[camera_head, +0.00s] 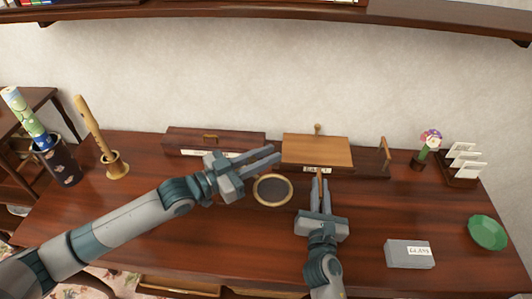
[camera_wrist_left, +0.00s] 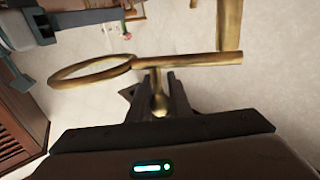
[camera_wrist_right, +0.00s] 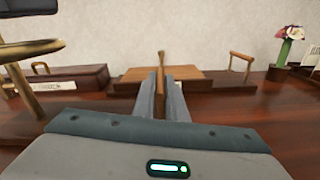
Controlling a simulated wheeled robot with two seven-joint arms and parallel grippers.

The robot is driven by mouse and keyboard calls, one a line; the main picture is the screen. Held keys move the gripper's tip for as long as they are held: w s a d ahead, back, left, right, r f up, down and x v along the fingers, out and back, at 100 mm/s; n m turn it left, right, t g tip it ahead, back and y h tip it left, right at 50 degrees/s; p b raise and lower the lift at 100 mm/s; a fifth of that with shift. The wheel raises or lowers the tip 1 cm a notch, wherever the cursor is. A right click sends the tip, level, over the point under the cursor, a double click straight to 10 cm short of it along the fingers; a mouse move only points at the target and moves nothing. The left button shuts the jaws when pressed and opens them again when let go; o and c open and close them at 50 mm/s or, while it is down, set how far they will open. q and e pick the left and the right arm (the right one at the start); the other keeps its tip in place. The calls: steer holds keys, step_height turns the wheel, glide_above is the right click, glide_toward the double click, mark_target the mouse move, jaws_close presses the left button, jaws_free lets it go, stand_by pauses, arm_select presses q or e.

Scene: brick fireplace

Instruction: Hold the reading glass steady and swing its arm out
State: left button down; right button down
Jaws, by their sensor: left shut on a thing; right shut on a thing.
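The reading glass is a brass ring (camera_head: 272,190) with a dark round centre in the head view. In the left wrist view, the ring (camera_wrist_left: 92,72) joins a straight brass bar (camera_wrist_left: 200,60), with a post (camera_wrist_left: 229,25) at its far end. My left gripper (camera_head: 275,154) is shut on a brass stem (camera_wrist_left: 159,98) below the bar. My right gripper (camera_head: 320,178) points away, right of the ring and apart from it. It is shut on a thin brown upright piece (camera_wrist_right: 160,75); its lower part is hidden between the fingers.
A wooden box (camera_head: 317,150) stands behind the grippers, with a long dark case (camera_head: 190,138) to its left. A grey labelled block (camera_head: 405,262) and green bowl (camera_head: 488,232) sit right. The desk's front middle is bare.

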steer(key=shift+a+f, duration=0.1)
arm_select(q)
steer(key=s+a+m+g+h, duration=0.3)
steer(key=m+g, duration=0.6)
steer(key=g, duration=0.5)
steer(key=shift+s+a+m, duration=0.3)
steer(key=shift+s+a, duration=0.55)
steer(key=shift+s, duration=0.3)
arm_select(e)
steer(key=shift+d, duration=0.2)
arm_select(q)
steer(key=shift+f, duration=0.1)
steer(key=c, duration=1.6)
jaws_free()
arm_select(e)
steer(key=shift+a, duration=0.1)
arm_select(q)
steer(key=a, duration=0.4)
steer(key=w+a, duration=0.1)
steer(key=a, duration=0.2)
steer(key=w+a, duration=0.1)
steer(key=a, duration=0.3)
steer(key=shift+w+a, duration=0.15)
steer(key=shift+a, duration=0.2)
